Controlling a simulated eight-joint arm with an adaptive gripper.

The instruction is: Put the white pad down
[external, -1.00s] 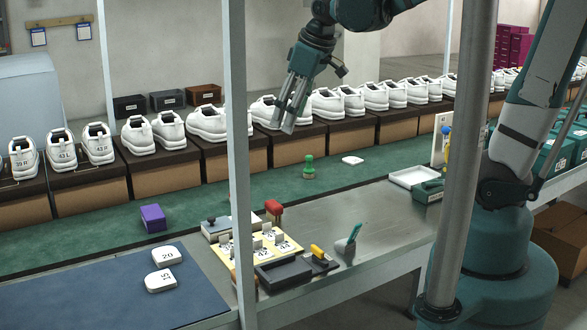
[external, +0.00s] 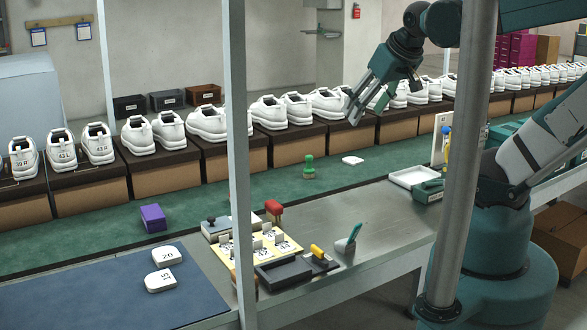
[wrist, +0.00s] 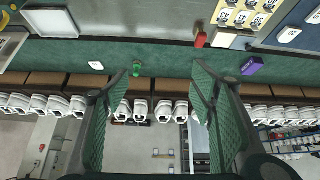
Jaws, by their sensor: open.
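A small white pad (external: 352,160) lies flat on the green belt (external: 330,176), right of a green stamp-like piece (external: 308,168). The pad also shows in the wrist view (wrist: 96,66), left of my fingers. My gripper (external: 366,108) is up in the air, clear of the pad, and overlaps the row of shoes in the external view. Its fingers are apart and nothing is between them; the wrist view shows both open fingers (wrist: 168,72). Two other white pads, marked 20 (external: 167,255) and 15 (external: 160,281), lie on the blue mat (external: 100,300).
White shoes (external: 208,124) on boxes line the far side of the belt. A white tray (external: 415,177), a purple block (external: 153,218), a red-topped stamp (external: 273,209) and a yellow card board (external: 250,248) stand around. A post (external: 238,150) crosses the external view. The belt's middle is mostly bare.

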